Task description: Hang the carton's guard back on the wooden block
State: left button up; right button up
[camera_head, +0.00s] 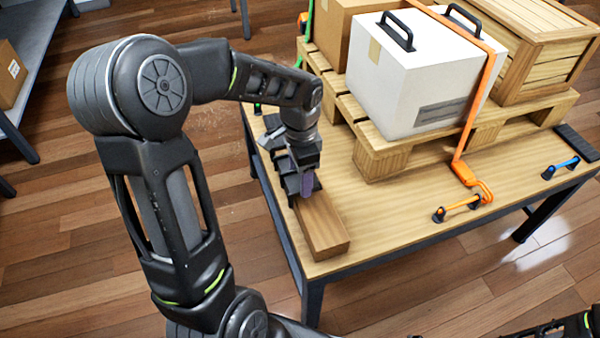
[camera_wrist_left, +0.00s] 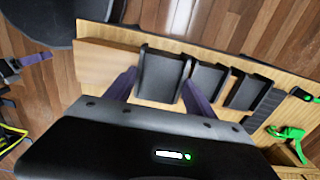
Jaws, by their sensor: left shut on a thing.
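The wooden block (camera_head: 322,228) lies along the left edge of the table, its near end bare. My left gripper (camera_head: 305,186) is over the block and shut on a black guard (camera_wrist_left: 160,75), which sits between the purple fingers in the left wrist view. The guard is at the block; whether it bears on it I cannot tell. Two more black guards (camera_wrist_left: 204,81) (camera_wrist_left: 246,91) sit on the block beside it. The brown carton (camera_head: 342,28) stands on the pallet at the back, partly hidden by the white box. My right gripper is not in view.
A white box (camera_head: 415,75) with black handles and a wooden crate (camera_head: 545,50) stand on the pallet (camera_head: 385,150). An orange strap (camera_head: 478,100) runs over the white box. Orange and blue handles (camera_head: 560,168) lie on the table (camera_head: 400,215). A shelf stands at the left.

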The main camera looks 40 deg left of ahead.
pick_arm(q)
jog(key=shift+w+d+f+b, duration=0.1)
jog(key=shift+f+b, duration=1.3)
jog(key=shift+f, duration=0.5)
jog(key=shift+w+d, duration=0.1)
jog(key=shift+w, duration=0.1)
jog(key=o, duration=1.5)
jog(key=shift+c, duration=0.2)
jog(key=shift+r+p, duration=1)
jog(key=shift+r, duration=2.9)
